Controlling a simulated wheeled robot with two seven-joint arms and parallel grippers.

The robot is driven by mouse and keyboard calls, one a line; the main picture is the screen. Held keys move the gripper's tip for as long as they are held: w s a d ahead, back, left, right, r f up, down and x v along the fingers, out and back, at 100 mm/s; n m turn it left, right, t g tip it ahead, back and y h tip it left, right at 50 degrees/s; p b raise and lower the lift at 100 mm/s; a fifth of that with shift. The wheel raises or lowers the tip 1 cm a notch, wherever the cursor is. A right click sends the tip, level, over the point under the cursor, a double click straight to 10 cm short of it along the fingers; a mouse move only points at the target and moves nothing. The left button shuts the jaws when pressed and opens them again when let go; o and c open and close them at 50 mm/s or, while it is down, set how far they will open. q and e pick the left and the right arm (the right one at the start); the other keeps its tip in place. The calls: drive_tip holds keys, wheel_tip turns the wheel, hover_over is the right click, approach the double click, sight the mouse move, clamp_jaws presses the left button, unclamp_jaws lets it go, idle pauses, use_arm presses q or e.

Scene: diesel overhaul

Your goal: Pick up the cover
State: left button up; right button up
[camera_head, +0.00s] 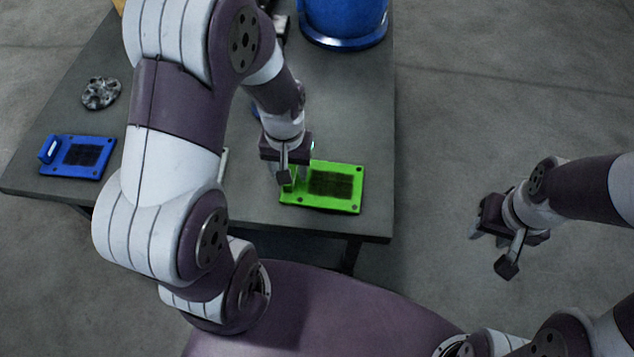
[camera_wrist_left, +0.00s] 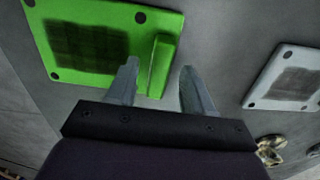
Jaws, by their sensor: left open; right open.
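A green cover (camera_head: 336,186) with a dark grid panel lies flat near the table's front right corner. In the left wrist view the green cover (camera_wrist_left: 97,40) has a raised green handle (camera_wrist_left: 161,62) at its edge. My left gripper (camera_head: 287,178) is open above the handle end. In its wrist view the left gripper (camera_wrist_left: 159,72) has its fingertips on either side of the handle, and I cannot tell whether they touch it. My right gripper (camera_head: 491,252) is open and empty, off the table's right side above the floor.
A blue cover (camera_head: 78,157) with a handle lies at the table's left. A light grey cover (camera_wrist_left: 286,78) lies beside the green one, mostly hidden by my left arm in the head view. A blue cylinder (camera_head: 343,20) and a metal part (camera_head: 100,93) are farther back.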

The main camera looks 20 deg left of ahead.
use_arm(q)
drive_tip(key=shift+d, duration=0.1)
clamp_jaws()
